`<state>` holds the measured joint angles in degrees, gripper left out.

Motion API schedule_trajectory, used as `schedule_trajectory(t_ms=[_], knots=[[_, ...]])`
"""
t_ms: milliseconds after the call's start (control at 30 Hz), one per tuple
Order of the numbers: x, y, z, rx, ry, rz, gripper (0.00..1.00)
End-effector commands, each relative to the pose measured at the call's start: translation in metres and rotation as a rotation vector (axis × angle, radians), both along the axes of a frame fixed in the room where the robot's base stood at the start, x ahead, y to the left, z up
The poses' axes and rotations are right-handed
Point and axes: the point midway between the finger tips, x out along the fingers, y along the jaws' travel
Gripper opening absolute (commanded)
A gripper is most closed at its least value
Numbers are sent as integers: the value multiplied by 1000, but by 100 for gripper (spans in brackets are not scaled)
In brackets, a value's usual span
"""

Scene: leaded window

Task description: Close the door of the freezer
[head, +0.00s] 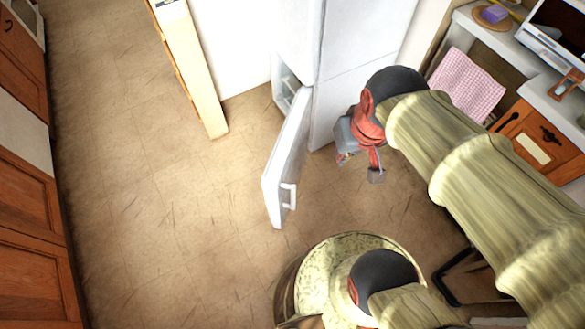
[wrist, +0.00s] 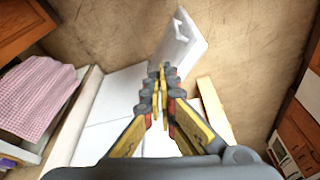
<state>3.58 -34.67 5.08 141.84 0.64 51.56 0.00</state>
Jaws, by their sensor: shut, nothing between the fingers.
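The white freezer (head: 350,88) stands at the top middle of the head view. Its lower door (head: 285,160) is swung open towards the front, with a white handle (head: 289,196) near its free end. A small part of the inside shows left of the hinge side. In the wrist view, the open door (wrist: 182,52) and its handle (wrist: 180,22) lie beyond the fingertips. My gripper (head: 360,168) is to the right of the door, apart from it in the head view. In the wrist view, my gripper (wrist: 163,72) has its fingertips together and holds nothing.
A wooden shelf or panel (head: 190,65) stands left of the freezer. A counter with a pink checked cloth (head: 467,83) is at the right. Wooden cabinets (head: 30,205) line the left edge. The tiled floor (head: 160,200) left of the door is clear.

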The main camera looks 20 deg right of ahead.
Motion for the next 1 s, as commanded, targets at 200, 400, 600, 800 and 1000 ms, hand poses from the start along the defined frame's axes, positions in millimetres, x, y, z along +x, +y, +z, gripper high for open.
schedule_trajectory(t_ms=[200, 400, 600, 800, 1000], knots=[[14, 19, -52, 197, 276, -190, 0], [38, 47, -111, 419, 442, -530, 0], [62, 60, -192, 594, 550, -1053, 0], [85, 45, -273, 661, 522, -1604, 0], [124, 16, -286, 709, 390, -1910, 0]])
